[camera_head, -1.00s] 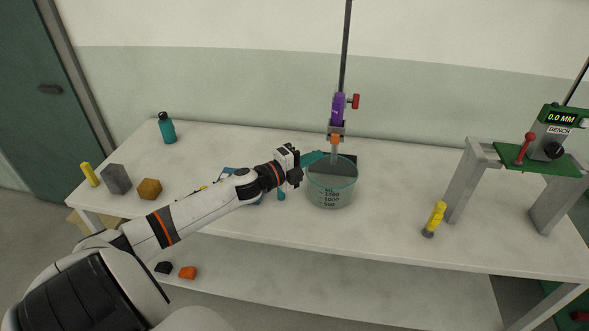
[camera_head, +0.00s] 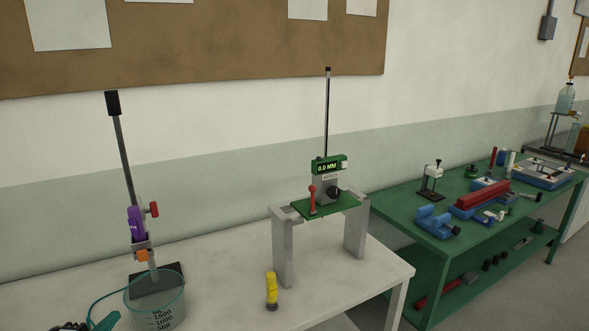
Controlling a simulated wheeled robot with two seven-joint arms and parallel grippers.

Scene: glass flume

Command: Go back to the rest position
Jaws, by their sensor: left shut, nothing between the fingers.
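My left gripper (camera_head: 70,326) just shows as a dark shape at the bottom left edge of the head view. It is shut and empty, and most of it is cut off by the frame. A teal piece (camera_head: 106,321) is beside it, and a thin teal line curves up from there towards the beaker. The clear beaker (camera_head: 156,309) with dark volume marks stands to the right of the gripper, at the foot of a rod stand (camera_head: 127,160) with a purple clamp part (camera_head: 136,222). My right gripper is not in view.
A grey bridge frame (camera_head: 284,250) carries a green gauge (camera_head: 328,165) reading about 0.0 MM. A yellow-handled tool (camera_head: 271,288) stands before it on the pale table (camera_head: 350,285). A green bench (camera_head: 420,205) with blue and red fixtures stands at right, past a floor gap.

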